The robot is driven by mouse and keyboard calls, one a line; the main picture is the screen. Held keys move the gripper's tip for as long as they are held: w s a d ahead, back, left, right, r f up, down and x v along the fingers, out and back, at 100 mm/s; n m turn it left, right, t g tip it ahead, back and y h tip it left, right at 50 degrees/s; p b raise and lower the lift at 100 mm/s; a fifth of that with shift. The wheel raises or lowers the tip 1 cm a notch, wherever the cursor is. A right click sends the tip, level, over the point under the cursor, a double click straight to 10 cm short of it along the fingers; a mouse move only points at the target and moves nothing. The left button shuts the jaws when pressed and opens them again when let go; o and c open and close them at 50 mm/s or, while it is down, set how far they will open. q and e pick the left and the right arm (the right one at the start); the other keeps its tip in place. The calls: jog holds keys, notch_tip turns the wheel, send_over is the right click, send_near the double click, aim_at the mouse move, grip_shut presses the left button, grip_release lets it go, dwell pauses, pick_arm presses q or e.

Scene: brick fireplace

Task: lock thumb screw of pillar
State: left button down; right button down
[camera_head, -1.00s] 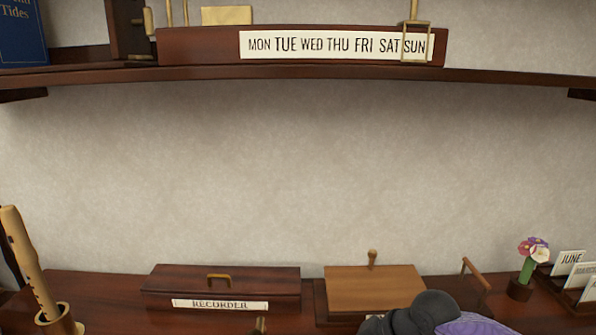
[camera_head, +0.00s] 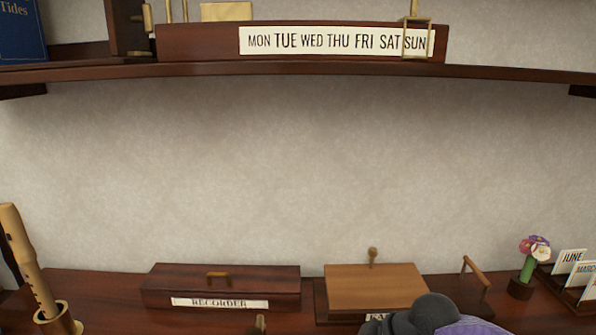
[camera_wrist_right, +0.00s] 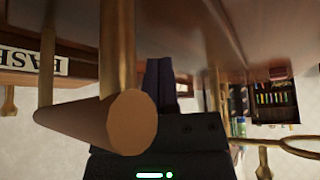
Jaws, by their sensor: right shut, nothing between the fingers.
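In the right wrist view, my right gripper (camera_wrist_right: 160,76) shows as dark fingers, shut and empty. A round wooden handle bar (camera_wrist_right: 85,125) with brass rods is close in front of the camera and hides part of the view. To the right, a thin upright brass rod (camera_wrist_right: 216,92) and a brass loop (camera_wrist_right: 300,146) show. I cannot tell whether either belongs to the pillar or its thumb screw. In the head view, my right arm covers part of the bench at the bottom right, and the gripper's fingers are hidden. My left gripper is not in view.
On the bench are a box labelled RECORDER (camera_head: 222,283), a lighter wooden box (camera_head: 375,288), a recorder in its stand (camera_head: 60,322), a flower holder (camera_head: 520,289) and month cards (camera_head: 570,261). Above, a shelf (camera_head: 300,71) bears a weekday block (camera_head: 200,45).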

jog(key=shift+f, duration=0.4)
jog(key=shift+f+b, duration=0.3)
jog(key=shift+b, duration=0.05)
jog(key=shift+s+f, duration=0.1)
jog(key=shift+f, duration=0.05)
dwell(0.3)
dwell(0.4)
